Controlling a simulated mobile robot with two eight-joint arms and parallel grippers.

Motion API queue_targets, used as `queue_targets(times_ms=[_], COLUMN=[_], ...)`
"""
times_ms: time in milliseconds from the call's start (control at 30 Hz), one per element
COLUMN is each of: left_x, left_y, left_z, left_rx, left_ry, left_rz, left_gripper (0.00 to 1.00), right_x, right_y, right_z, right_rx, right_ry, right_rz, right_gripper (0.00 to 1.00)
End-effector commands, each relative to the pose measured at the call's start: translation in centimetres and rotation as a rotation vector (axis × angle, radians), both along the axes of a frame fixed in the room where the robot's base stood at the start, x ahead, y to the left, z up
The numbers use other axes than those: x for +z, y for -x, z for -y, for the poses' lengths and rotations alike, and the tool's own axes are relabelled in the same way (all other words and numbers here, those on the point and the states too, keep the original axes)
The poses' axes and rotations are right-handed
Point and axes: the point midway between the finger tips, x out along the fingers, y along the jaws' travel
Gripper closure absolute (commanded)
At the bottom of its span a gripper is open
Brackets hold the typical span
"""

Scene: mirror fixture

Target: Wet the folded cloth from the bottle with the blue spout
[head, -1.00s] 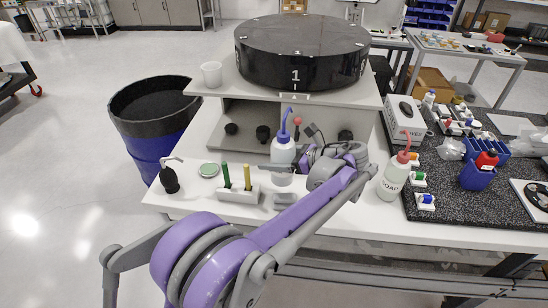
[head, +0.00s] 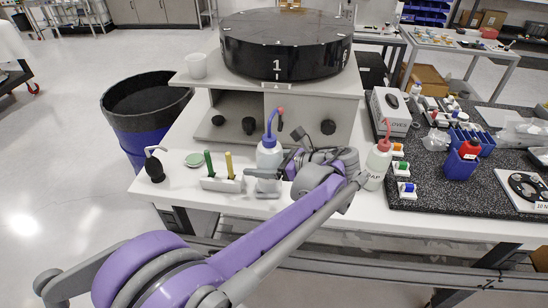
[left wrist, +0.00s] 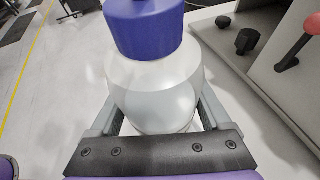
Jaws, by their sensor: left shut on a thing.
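The bottle with the blue spout (head: 269,155) is a whitish squeeze bottle with a blue collar, upright near the middle of the white table in the head view. My left gripper (head: 268,180) is shut on its lower body. In the left wrist view the bottle (left wrist: 155,88) stands between both fingers, with clear liquid inside and its blue cap at the top. The bottle's base is hidden, so I cannot tell whether it touches the table. I cannot make out the folded cloth with certainty. My right gripper is not in view.
A soap bottle with a red spout (head: 376,166) stands right of my left arm. Behind is a grey shelf fixture (head: 235,102) under a black drum (head: 285,45).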

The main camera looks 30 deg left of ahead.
Motion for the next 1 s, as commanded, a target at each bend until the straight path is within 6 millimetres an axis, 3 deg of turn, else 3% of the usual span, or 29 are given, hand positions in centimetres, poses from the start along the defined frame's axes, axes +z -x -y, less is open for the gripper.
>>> queue_targets(times_ms=[100, 267, 733, 1000], left_x=[-0.3, -0.4, -3.9, -4.2], left_y=[2.6, 4.3, 4.4, 4.4], left_z=[-0.9, -1.4, -1.5, -1.4], left_rx=[0.000, -0.001, -0.001, -0.001], left_ry=[-0.001, -0.001, -0.001, -0.001], left_rz=[0.000, 0.000, -0.001, 0.000], left_gripper=[0.43, 0.43, 0.43, 0.43], right_x=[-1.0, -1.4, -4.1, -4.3], right_y=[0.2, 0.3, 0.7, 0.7], right_z=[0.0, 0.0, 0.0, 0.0], right_rx=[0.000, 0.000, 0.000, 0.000], right_ry=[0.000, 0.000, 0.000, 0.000], right_rz=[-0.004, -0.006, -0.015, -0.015], right_gripper=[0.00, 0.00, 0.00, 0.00])
